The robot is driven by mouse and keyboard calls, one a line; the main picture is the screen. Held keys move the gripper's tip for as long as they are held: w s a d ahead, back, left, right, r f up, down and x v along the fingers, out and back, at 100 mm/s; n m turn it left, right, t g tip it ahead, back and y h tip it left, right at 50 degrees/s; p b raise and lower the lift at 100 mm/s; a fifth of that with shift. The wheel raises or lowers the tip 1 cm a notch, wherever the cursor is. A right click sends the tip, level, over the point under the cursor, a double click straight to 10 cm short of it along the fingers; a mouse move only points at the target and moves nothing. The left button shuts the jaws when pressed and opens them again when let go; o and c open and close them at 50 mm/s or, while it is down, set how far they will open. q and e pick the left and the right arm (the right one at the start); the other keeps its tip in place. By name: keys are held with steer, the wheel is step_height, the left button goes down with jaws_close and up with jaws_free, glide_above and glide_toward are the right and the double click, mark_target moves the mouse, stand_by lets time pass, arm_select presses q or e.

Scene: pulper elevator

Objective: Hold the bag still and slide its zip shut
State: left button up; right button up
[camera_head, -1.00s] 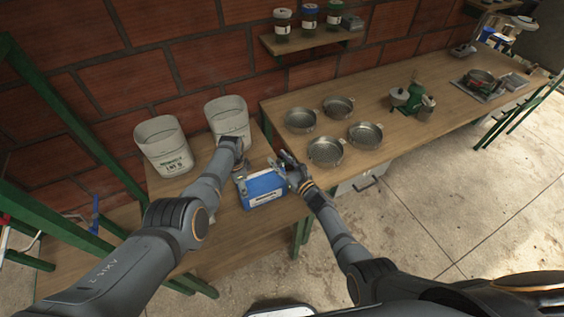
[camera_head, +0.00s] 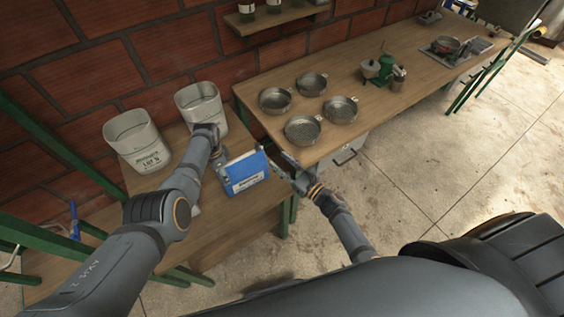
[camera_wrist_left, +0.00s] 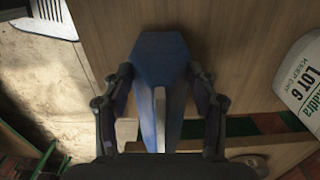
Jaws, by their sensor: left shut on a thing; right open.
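The blue bag (camera_head: 245,174) with a white label stands on the near wooden table in the head view. My left gripper (camera_head: 219,156) is at the bag's left end. In the left wrist view, the left gripper (camera_wrist_left: 160,76) is shut on the blue bag (camera_wrist_left: 158,50), with a finger on each side of it. My right gripper (camera_head: 288,165) is open and empty, to the right of the bag and apart from it, near the table's right edge. The zip and its slider are too small to make out, so I cannot tell how far it is closed.
Two white buckets (camera_head: 137,141) (camera_head: 201,108) stand behind the bag. Several metal sieves (camera_head: 302,130) and a green grinder (camera_head: 385,72) are on the long bench (camera_head: 350,85) to the right. Green frame bars cross the left side. The floor at right is clear.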

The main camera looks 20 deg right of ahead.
arm_select(q)
steer(key=shift+s+a+f, duration=0.15)
steer(key=shift+s+f, duration=0.05)
steer(key=shift+f, duration=0.05)
steer(key=o, duration=1.7)
steer(key=shift+w, duration=0.15)
steer(key=shift+r, duration=0.25)
